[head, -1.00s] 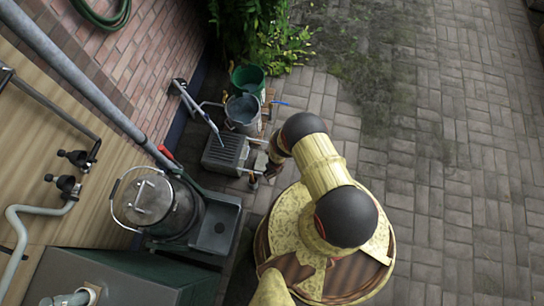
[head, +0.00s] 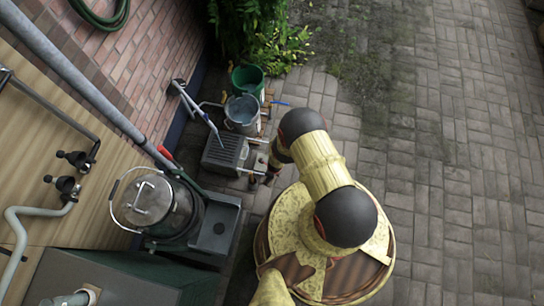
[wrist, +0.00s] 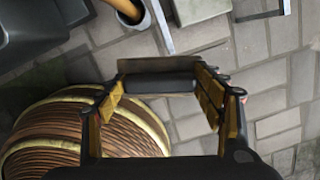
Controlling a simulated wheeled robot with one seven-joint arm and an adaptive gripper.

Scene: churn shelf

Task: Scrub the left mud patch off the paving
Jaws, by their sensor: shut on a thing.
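My gripper (wrist: 160,100) is shut on a dark bar-shaped thing with a flat brownish plate (wrist: 158,66) along its far side, probably a scrubbing tool. The bar spans the gap between the two yellow-and-black fingers. In the head view my gripper (head: 268,176) is small and partly hidden beside my arm, close to the grey ribbed box. The paving (head: 455,190) is grey block. A dark, greenish-brown stain (head: 368,85) spreads over it at the upper middle. I cannot tell a separate left mud patch, and the held thing is clear of that stain.
A green bucket (head: 247,77), a metal bucket (head: 242,113) and a grey ribbed box (head: 224,152) stand by the brick wall. A lidded metal churn (head: 160,205) stands beside a dark basin (head: 214,230). Plants (head: 278,45) grow at the top. Paving on the right is clear.

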